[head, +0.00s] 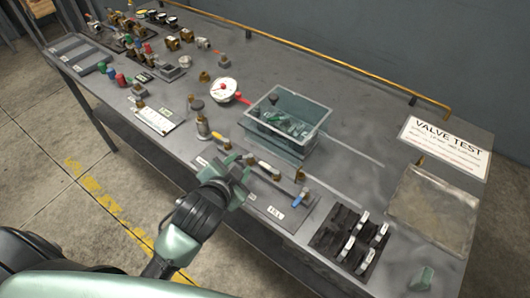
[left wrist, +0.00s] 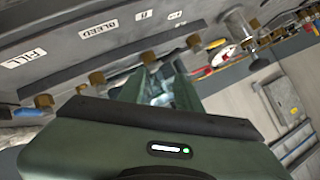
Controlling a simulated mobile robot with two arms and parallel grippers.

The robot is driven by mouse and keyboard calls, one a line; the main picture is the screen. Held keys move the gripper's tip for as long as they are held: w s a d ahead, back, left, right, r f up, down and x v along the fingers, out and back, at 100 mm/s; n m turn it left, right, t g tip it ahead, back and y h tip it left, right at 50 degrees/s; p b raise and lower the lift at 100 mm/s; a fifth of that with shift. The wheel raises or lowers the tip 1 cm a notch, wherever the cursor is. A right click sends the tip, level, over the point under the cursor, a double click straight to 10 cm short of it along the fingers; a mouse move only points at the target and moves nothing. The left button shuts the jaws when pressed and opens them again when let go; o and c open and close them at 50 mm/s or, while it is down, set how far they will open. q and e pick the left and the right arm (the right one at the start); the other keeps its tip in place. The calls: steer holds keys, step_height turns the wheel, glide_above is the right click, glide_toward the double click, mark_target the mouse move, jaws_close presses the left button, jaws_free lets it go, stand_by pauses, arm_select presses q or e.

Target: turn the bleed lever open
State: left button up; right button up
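My left gripper (head: 232,172) is over the front edge of the bench, beside a low pipe rig with small brass valves. Its fingers stand apart in the left wrist view (left wrist: 160,88); something pale shows between them, too unclear to name. In the left wrist view a BLEED label (left wrist: 100,30) sits beside a FILL label (left wrist: 24,58), above a row of brass fittings (left wrist: 97,78). I cannot tell which lever is the bleed lever; the gripper hides part of the rig. My right gripper is not in view.
A clear bin (head: 287,107) of parts stands behind the rig, near a white gauge (head: 223,91). A black holder (head: 350,240) and a shallow tray (head: 432,208) lie to the right, by a VALVE TEST sign (head: 445,147). Several fittings crowd the far left.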

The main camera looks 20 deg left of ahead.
arm_select(q)
steer(key=w+d+r+m+t+h, duration=0.45)
steer(key=r+m, duration=0.25)
steer(key=r, duration=0.2)
steer(key=w+d+r+m+t+h, duration=0.35)
steer(key=w+d+r+m, duration=0.3)
steer(key=r, duration=0.35)
steer(key=s+d+r+m+g+h, duration=0.1)
steer(key=s+d+m+g+h, duration=0.1)
steer(key=d+m+g+h, duration=0.6)
steer(key=s+d+r+m+g+h, duration=0.2)
steer(key=d+m+h, duration=0.15)
steer(key=m, duration=0.95)
steer(key=m+g+y, duration=1.1)
steer(key=m+y, duration=0.4)
steer(key=m, duration=0.1)
glide_toward(265, 164)
steer(key=p+x, duration=0.2)
steer(key=x, duration=0.4)
steer(key=shift+a, duration=0.1)
steer(key=shift+s+d+f+p, duration=0.1)
steer(key=shift+d+f+p, duration=0.2)
steer(key=shift+f, duration=0.3)
